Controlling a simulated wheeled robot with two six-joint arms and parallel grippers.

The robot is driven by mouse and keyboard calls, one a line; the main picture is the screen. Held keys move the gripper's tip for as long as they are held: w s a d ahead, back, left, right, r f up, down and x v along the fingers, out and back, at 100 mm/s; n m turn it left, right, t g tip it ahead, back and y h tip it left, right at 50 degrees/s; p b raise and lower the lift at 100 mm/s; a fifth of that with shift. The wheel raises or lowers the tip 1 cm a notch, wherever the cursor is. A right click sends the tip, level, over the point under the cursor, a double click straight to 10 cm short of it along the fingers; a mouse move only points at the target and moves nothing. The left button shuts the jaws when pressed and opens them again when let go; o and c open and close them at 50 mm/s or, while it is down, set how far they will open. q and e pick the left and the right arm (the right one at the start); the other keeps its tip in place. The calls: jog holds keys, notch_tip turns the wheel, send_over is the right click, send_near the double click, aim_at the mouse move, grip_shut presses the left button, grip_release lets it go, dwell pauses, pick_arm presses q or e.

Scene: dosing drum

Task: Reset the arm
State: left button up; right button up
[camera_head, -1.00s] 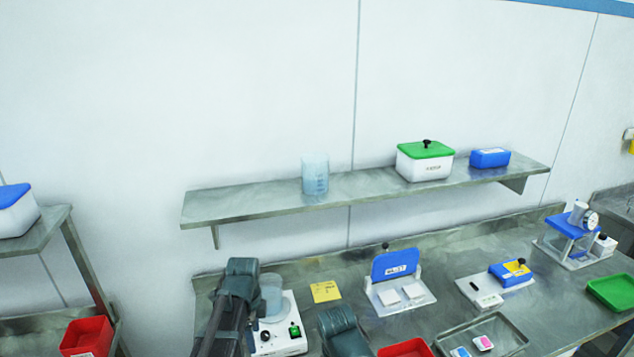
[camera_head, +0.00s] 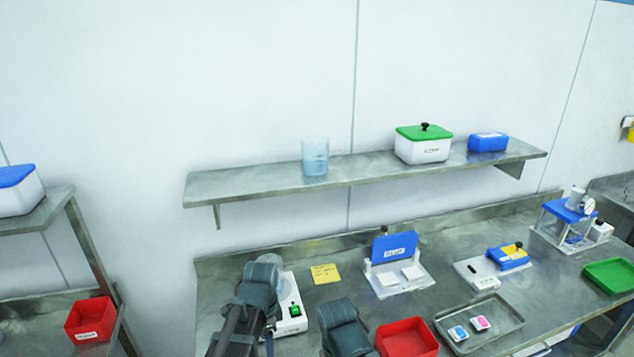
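My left arm (camera_head: 250,305) comes in from the bottom left, over the white hotplate-like device (camera_head: 293,318) with a green switch, and hides much of it. My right arm (camera_head: 345,328) shows at the bottom centre, just left of the red bin. The fingertips of both grippers are not visible, so whether they are open or shut or hold anything does not show.
The bench holds a yellow note (camera_head: 325,273), a blue-backed stand (camera_head: 394,247), a red bin (camera_head: 407,339), a metal tray (camera_head: 503,341) with two small packs and a green tray (camera_head: 610,276).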

pick_arm(q)
jog(key=s+d+f+n+b, duration=0.6)
jog(key=s+f+n, duration=0.1)
jog(key=s+n, duration=0.3)
jog(key=shift+s+d+y, duration=0.3)
jog(key=shift+s+y, duration=0.05)
jog(key=shift+y, duration=0.05)
dwell(1.3)
